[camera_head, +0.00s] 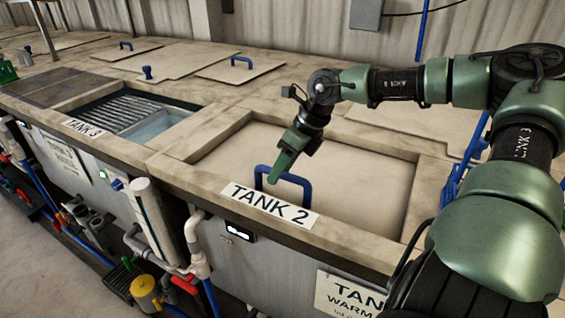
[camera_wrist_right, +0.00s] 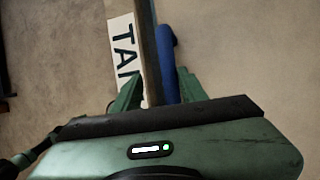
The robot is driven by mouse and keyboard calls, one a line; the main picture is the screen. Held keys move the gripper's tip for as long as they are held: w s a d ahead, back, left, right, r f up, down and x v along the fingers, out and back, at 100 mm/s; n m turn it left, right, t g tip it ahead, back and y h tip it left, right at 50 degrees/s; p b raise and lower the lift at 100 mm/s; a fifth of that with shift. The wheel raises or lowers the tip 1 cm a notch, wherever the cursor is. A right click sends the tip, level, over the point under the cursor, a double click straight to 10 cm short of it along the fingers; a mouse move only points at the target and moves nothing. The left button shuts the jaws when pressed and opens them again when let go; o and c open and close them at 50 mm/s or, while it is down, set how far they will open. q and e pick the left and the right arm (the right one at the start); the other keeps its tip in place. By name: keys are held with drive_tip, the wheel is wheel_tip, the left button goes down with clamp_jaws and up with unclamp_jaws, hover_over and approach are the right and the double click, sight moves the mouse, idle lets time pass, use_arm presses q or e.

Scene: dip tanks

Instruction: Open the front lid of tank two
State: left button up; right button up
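The front lid of tank two (camera_head: 345,185) is a flat beige panel lying closed in its frame, behind the "TANK 2" label (camera_head: 268,204). Its blue arched handle (camera_head: 301,181) stands near the label edge. My right gripper (camera_head: 276,176) points down at the handle, its fingers partly in front of the handle's left part. In the right wrist view the two green fingers (camera_wrist_right: 157,92) are apart. The blue handle (camera_wrist_right: 167,55) shows in the gap, closer to the right finger. I cannot tell whether the fingertips reach down around it. My left gripper is not in view.
Tank 3 (camera_head: 85,127) at the left stands open over a grille and pale liquid. Other closed lids with blue handles (camera_head: 242,63) lie behind. Pipes and a yellow can (camera_head: 146,293) are along the front. My right arm spans the right side.

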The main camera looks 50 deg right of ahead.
drive_tip(key=shift+p+v, duration=1.1)
drive_tip(key=shift+v, duration=0.1)
drive_tip(key=p+v, duration=0.3)
drive_tip(key=v, duration=0.1)
drive_tip(key=shift+w+p, duration=0.1)
drive_tip(key=shift+p, duration=0.2)
drive_tip(key=shift+p+v, duration=0.8)
drive_tip(key=shift+v, duration=0.5)
drive_tip(key=shift+d, duration=0.1)
drive_tip(key=shift+f, duration=0.1)
drive_tip(key=shift+b, duration=0.3)
